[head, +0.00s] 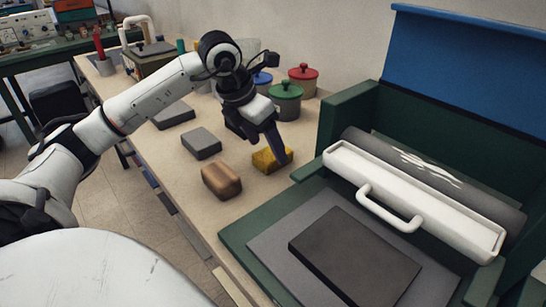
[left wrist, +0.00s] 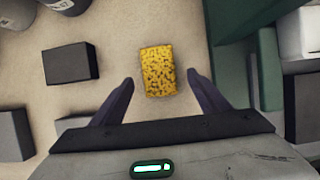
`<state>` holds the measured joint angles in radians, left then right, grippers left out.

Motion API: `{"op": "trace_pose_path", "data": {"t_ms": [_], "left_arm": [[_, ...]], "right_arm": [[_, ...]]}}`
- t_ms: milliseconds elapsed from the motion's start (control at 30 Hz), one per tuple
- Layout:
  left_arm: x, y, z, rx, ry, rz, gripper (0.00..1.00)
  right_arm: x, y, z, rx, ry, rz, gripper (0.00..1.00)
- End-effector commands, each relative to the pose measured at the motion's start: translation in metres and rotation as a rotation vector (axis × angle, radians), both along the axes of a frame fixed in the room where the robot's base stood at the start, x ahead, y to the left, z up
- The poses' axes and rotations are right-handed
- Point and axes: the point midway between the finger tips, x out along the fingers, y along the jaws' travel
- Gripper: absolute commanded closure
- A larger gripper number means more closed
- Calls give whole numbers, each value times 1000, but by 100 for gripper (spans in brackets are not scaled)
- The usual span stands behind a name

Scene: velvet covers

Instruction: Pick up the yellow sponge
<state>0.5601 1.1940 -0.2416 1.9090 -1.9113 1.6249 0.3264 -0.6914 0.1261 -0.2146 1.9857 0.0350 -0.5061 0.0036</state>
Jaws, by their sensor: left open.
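The yellow sponge (head: 264,161) lies on the beige worktop near the left end of the green box, partly hidden by my gripper in the head view. It also shows in the left wrist view (left wrist: 158,72) as a speckled yellow block. My left gripper (head: 284,159) is above and close to the sponge, pointing down. In the left wrist view its two fingers (left wrist: 160,90) are spread, with the sponge between and a little ahead of their tips. Nothing is held. My right gripper is in neither view.
A brown block (head: 221,181) and a grey block (head: 201,143) lie left of the sponge. The green box (head: 345,115) with a white handled tray (head: 415,200) stands to the right. Lidded pots, green (head: 286,100) and red-topped (head: 303,78), stand behind.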

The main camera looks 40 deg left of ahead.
Motion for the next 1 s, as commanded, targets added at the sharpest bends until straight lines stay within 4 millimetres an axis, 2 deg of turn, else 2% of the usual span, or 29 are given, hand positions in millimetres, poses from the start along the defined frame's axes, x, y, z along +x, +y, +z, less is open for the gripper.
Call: {"op": "trace_pose_path", "data": {"t_ms": [200,500,567,767,1000], "left_arm": [[14,0,-28,-2,3,0,31],[16,0,-33,0,1,0,31],[16,0,-33,0,1,0,40],[16,0,-33,0,1,0,73],[16,0,-32,0,0,0,75]], "right_arm": [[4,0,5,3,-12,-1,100],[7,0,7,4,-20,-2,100],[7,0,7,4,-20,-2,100],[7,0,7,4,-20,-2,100],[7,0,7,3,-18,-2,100]]}}
